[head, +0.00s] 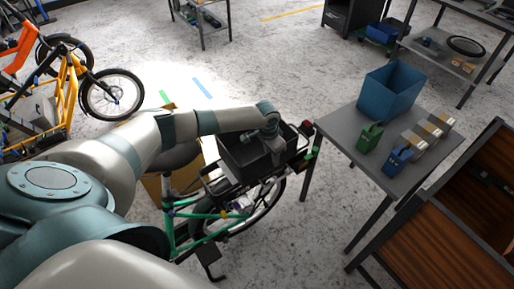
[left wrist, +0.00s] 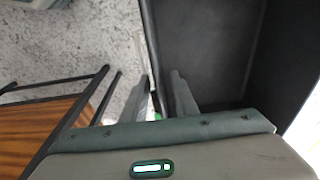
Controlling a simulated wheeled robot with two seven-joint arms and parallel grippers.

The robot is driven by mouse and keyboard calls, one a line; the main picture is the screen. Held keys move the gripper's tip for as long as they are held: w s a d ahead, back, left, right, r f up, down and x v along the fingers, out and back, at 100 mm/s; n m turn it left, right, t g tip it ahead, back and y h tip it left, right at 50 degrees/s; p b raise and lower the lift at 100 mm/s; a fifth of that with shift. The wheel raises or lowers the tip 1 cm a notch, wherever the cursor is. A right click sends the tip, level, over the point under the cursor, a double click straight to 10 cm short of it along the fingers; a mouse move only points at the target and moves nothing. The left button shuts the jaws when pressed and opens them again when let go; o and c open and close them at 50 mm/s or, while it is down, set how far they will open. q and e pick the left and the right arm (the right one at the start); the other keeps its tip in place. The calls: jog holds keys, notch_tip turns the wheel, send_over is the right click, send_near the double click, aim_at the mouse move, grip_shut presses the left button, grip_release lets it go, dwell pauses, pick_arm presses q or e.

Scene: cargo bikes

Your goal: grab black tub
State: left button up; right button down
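The black tub (head: 243,160) is an open box sitting on the rear rack of a green bike (head: 196,222) in the head view. My left gripper (head: 274,146) reaches down at the tub's right-hand rim. In the left wrist view, the tub's dark inside (left wrist: 210,45) fills the upper right. The fingers of the left gripper (left wrist: 160,88) point along the tub's wall, one on each side of it. A small gap seems to show between the fingers and the wall, so they look open around it. My right gripper is not in view.
A grey table (head: 350,146) stands right of the bike, with a blue bin (head: 390,90), a green container (head: 369,137) and a blue container (head: 397,162). A wooden-panelled cabinet (head: 430,235) is at lower right. An orange bike (head: 68,90) stands at left. The floor behind is mostly clear.

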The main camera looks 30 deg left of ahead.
pick_arm(q)
jog(key=shift+f, duration=0.75)
grip_shut()
jog(key=shift+w+r, duration=0.1)
dwell(1.1)
